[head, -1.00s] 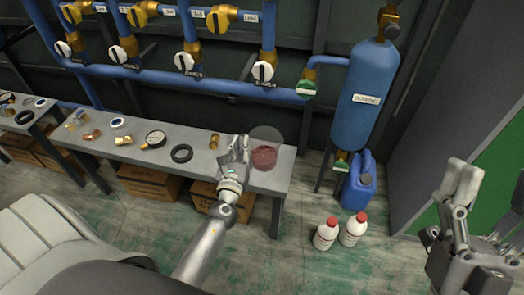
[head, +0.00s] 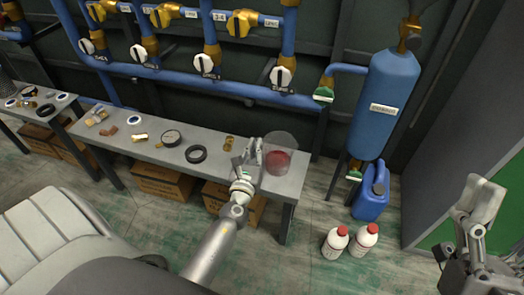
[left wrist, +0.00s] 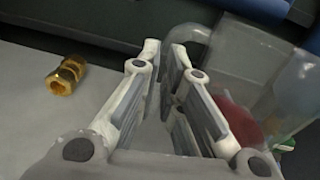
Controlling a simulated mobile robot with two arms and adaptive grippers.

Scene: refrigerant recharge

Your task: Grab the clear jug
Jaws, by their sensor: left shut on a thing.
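The clear jug (head: 281,143), with red liquid in its bottom, stands at the right end of the grey workbench (head: 222,176). It also shows on the right in the left wrist view (left wrist: 245,62). My left gripper (head: 252,152) is at the jug's left side, shut on its handle. In the left wrist view the clear handle lies between the two fingers (left wrist: 178,75).
A brass fitting (left wrist: 67,75), a black ring (head: 196,154) and a gauge (head: 171,138) lie left of the jug. Blue pipes (head: 180,75) run behind. A blue tank (head: 383,105), blue canister (head: 371,193) and two white bottles (head: 335,243) stand to the right.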

